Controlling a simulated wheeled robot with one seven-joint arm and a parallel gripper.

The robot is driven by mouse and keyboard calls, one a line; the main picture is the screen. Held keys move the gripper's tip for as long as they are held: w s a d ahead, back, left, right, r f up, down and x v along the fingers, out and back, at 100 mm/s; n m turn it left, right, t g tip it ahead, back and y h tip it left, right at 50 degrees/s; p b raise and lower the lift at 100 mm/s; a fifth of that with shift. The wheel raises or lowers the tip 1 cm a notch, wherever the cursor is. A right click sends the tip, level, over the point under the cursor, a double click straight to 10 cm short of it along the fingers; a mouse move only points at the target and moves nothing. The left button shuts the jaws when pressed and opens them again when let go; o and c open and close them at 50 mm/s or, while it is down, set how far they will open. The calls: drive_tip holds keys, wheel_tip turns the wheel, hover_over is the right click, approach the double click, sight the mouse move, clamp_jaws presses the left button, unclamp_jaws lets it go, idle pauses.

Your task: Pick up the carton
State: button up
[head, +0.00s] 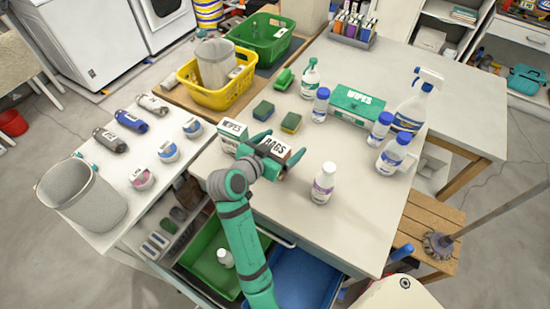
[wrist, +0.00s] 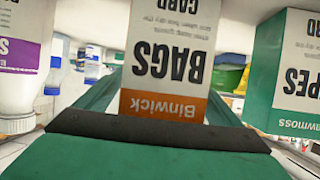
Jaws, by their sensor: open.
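A white carton marked BAGS (head: 274,147), with an orange-brown band, stands on the white table. It fills the middle of the wrist view (wrist: 167,55), where its lettering is upside down. My green gripper (head: 279,149) is open, with its fingers around the carton, one on either side. Whether either finger touches it I cannot tell. A second carton, white and green and marked WIPES (head: 232,137), stands just left of the gripper; it also shows at the right of the wrist view (wrist: 285,75).
A white bottle with a purple label (head: 323,184) stands close right of the gripper. Sponges (head: 291,122), a green WIPES box (head: 355,104) and several bottles stand farther back. The table's front is clear. Open bins (head: 213,84) stand at the back left.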

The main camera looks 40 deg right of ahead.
drive_tip(key=shift+a, duration=0.1)
drive_tip(key=c, duration=1.1)
drive_tip(key=shift+r, duration=0.2)
